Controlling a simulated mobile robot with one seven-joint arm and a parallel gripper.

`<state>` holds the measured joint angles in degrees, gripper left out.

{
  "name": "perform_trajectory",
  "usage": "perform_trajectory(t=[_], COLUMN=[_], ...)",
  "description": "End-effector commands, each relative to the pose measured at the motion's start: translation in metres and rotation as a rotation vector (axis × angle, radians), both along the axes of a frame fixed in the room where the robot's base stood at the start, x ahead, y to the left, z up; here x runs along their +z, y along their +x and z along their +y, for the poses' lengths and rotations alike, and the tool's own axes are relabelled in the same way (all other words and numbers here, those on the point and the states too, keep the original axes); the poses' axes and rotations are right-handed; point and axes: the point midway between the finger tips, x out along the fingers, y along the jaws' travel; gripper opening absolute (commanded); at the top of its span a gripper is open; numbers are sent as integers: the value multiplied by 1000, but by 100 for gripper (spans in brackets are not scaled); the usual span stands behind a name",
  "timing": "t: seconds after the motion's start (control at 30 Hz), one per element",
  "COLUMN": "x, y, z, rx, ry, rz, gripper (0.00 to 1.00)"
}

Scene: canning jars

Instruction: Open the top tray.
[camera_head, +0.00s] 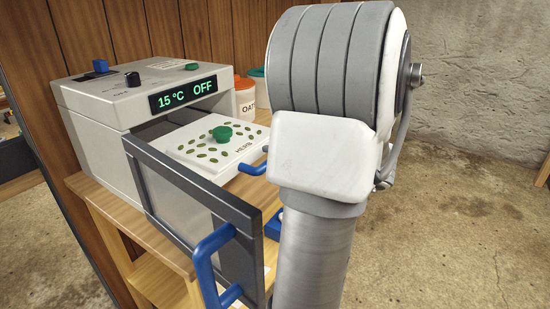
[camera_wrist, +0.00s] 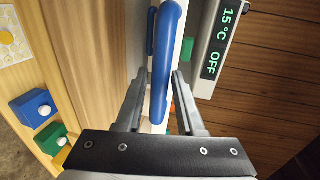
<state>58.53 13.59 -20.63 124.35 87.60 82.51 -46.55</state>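The tray (camera_head: 200,158), white with leaf marks, HERB lettering and a green knob (camera_head: 222,132) on top, shows below the display of the grey machine (camera_head: 105,100). It reaches out past the display's front. A blue handle (camera_head: 252,168) shows at its outer end. In the wrist view a blue handle (camera_wrist: 166,50) lies between the two fingers of my gripper (camera_wrist: 160,75). The fingers stand apart with narrow gaps beside the handle, so my gripper looks open. A second blue bar (camera_wrist: 150,30) shows behind. My arm hides most of my gripper in the head view.
The machine's dark-framed door (camera_head: 190,205) stands open in front of the tray, its big blue handle (camera_head: 210,265) sticking out. Jars, one marked OATS (camera_head: 247,104), stand behind. A blue button box (camera_wrist: 34,107) and green box (camera_wrist: 50,138) lie at left in the wrist view.

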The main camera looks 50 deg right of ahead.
Motion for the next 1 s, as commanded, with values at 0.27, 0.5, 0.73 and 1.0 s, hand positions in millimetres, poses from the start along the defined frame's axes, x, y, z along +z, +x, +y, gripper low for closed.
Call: perform_trajectory(t=[0.27, 0.5, 0.73, 1.0], x=[0, 3, 14, 26], y=[0, -10, -57, -121], z=[0, -2, -9, -18], rx=[0, -3, -7, -5], ry=[0, -2, -1, 1], rz=[0, 0, 0, 1], gripper=[55, 55, 55, 55])
